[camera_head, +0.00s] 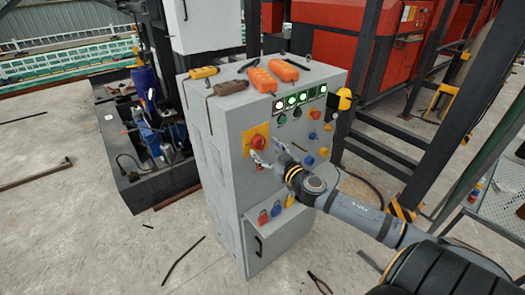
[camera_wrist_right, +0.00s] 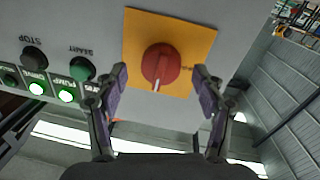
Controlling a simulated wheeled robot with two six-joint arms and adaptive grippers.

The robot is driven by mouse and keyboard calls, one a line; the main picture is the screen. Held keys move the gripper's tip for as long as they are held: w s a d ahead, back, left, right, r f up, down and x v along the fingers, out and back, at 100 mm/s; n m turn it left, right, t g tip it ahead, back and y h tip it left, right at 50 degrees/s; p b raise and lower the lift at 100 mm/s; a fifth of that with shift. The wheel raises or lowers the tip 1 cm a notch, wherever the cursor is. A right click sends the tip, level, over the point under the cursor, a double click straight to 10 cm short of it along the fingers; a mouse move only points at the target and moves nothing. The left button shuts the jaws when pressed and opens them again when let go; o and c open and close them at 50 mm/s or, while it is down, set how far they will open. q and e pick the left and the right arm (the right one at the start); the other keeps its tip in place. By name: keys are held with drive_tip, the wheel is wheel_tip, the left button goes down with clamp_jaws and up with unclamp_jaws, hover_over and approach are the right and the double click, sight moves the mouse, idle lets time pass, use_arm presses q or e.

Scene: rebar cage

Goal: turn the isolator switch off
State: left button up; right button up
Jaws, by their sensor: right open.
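The isolator switch is a red rotary knob (camera_head: 258,142) on a yellow square plate (camera_head: 248,138) on the front of a grey control cabinet (camera_head: 222,150). In the right wrist view the red knob (camera_wrist_right: 160,65) sits ahead, between the fingertips, with a white pointer mark towards the picture's bottom. My right gripper (camera_head: 268,160) is open in front of the cabinet, just below the knob. In the right wrist view my right gripper (camera_wrist_right: 158,80) has one finger on each side of the knob, with visible gaps. My left gripper is not in view.
Orange pendant boxes (camera_head: 263,79) lie on the cabinet top. A dark frame (camera_head: 385,150) stands on the right.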

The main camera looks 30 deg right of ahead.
drive_tip(key=shift+w+r, duration=0.25)
drive_tip(key=shift+w, duration=0.15)
drive_tip(key=shift+w+a+p, duration=0.2)
drive_tip(key=shift+w+p, duration=0.1)
drive_tip(key=shift+w, duration=0.3)
drive_tip(key=shift+f, duration=0.1)
drive_tip(key=c, duration=1.2)
